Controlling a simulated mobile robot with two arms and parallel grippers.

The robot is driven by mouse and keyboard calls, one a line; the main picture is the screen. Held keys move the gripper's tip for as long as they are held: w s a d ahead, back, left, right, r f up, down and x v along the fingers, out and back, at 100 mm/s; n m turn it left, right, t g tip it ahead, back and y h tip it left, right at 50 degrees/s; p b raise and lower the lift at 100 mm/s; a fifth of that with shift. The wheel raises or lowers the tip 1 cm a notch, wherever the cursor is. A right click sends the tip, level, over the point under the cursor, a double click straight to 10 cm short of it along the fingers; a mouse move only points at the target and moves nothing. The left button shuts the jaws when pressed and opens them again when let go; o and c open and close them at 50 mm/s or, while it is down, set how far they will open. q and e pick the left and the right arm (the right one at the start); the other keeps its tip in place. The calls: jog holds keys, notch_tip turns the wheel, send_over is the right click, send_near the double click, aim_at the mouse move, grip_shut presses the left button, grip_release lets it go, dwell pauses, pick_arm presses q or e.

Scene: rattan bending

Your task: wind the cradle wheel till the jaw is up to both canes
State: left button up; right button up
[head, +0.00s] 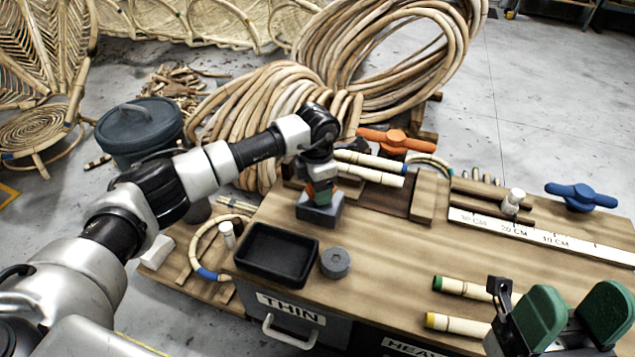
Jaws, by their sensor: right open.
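Two pale canes (370,168), one with a blue end and one with a white end, lie side by side in the wooden cradle (400,195) at the back of the bench. An orange wheel (397,139) stands just behind them. The cradle's jaw and any gap to the canes cannot be made out, partly behind my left arm. My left gripper (321,190) points down at the canes' left ends, above a dark grey block; its fingers are too hidden to read. My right gripper (572,318), with green fingers, is open and empty at the bottom right.
A blue wheel (582,196) and a ruler strip (540,236) lie on the right. Green-ended and yellow-ended canes (462,288) lie beside my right gripper. A black tray (277,255) and a grey disc (336,262) are at front left. The bench middle is clear.

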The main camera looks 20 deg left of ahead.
pick_arm(q)
jog(key=m, duration=0.3)
jog(key=shift+w+a+m, duration=0.15)
jog(key=shift+w+m, duration=0.05)
jog(key=shift+m, duration=0.1)
jog(key=m, duration=0.5)
jog(key=shift+w, duration=0.2)
jog(key=m, duration=0.4)
jog(key=shift+w, duration=0.15)
jog(key=m, duration=0.3)
jog(key=shift+w, duration=0.1)
jog(key=shift+m, duration=0.8)
jog(key=o, duration=0.9)
